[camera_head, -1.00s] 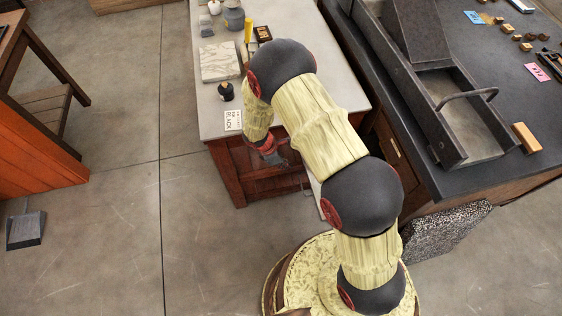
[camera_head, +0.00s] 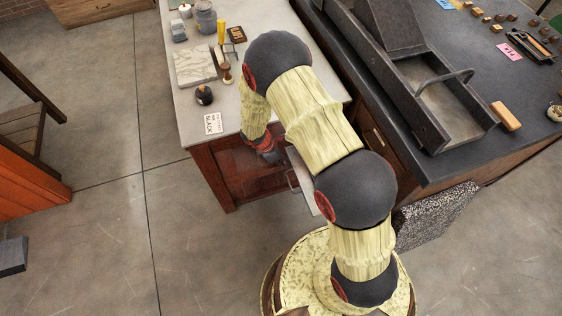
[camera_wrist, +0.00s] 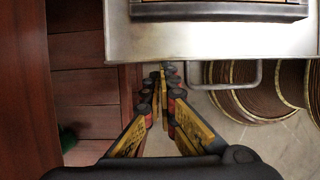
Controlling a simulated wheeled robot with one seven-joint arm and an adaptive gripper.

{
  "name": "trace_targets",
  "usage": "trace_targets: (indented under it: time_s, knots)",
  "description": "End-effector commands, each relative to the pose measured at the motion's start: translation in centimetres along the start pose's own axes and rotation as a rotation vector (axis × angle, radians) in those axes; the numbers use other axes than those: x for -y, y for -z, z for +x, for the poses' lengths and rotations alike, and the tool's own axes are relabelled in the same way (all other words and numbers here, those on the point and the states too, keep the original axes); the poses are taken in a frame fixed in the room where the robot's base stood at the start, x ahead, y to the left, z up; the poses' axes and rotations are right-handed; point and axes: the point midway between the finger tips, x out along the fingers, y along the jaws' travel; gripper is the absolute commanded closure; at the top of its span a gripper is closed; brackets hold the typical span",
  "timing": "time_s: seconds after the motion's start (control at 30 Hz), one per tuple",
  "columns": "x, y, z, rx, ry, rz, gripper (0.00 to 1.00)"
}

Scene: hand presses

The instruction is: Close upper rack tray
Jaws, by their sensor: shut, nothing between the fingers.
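The upper rack tray is a pale metal tray (camera_wrist: 210,42) with a bar handle (camera_wrist: 236,86) on its front edge. It stands out of the red-brown wooden rack (camera_head: 222,178) under the pale-topped table. In the head view part of the tray (camera_head: 304,182) shows beside my arm, and the rest is hidden. My gripper (camera_wrist: 163,72) is shut and empty. In the wrist view its fingertips are at the tray's front edge, left of the handle; I cannot tell if they touch it. In the head view my gripper (camera_head: 275,157) is partly hidden by the table and arm.
A dark counter (camera_head: 440,165) with a long metal trough stands close on the right. Open floor (camera_head: 110,240) lies to the left.

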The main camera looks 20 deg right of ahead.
Motion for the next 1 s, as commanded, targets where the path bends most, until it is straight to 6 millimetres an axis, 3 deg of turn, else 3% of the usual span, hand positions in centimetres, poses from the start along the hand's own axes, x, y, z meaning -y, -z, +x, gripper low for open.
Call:
trace_targets:
  time_s: [0.27, 0.7, 1.0]
  knots:
    - [0.1, -5.0, 1.9, 0.001, 0.004, 0.006, 1.0]
    - [0.1, -16.2, 6.4, 0.001, 0.003, 0.006, 1.0]
    - [0.1, -22.2, 8.8, 0.001, 0.003, 0.004, 1.0]
